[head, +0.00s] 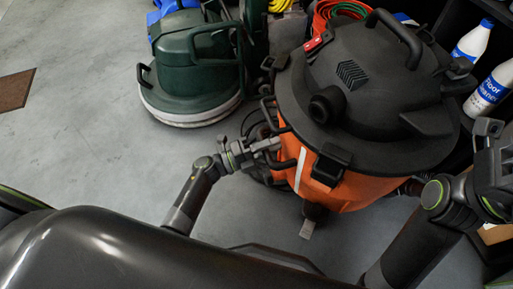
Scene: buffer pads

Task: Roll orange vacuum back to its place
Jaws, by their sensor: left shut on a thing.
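The orange vacuum (357,191) stands upright on the grey floor right of centre, with a black domed lid (385,95) and a top handle. My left gripper (276,150) is at the vacuum's left side, shut on a black handle bar there; the exact contact is small and partly hidden. My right gripper (488,128) is at the right edge, beside the vacuum and apart from the lid in the picture. Its fingers do not show clearly.
A green floor machine (190,75) stands close on the vacuum's left. White floor cleaner bottles (489,90) stand on a dark shelf at the right. Red and green coiled cords (338,12) are behind the vacuum. The floor at left is clear, apart from a brown patch (15,90).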

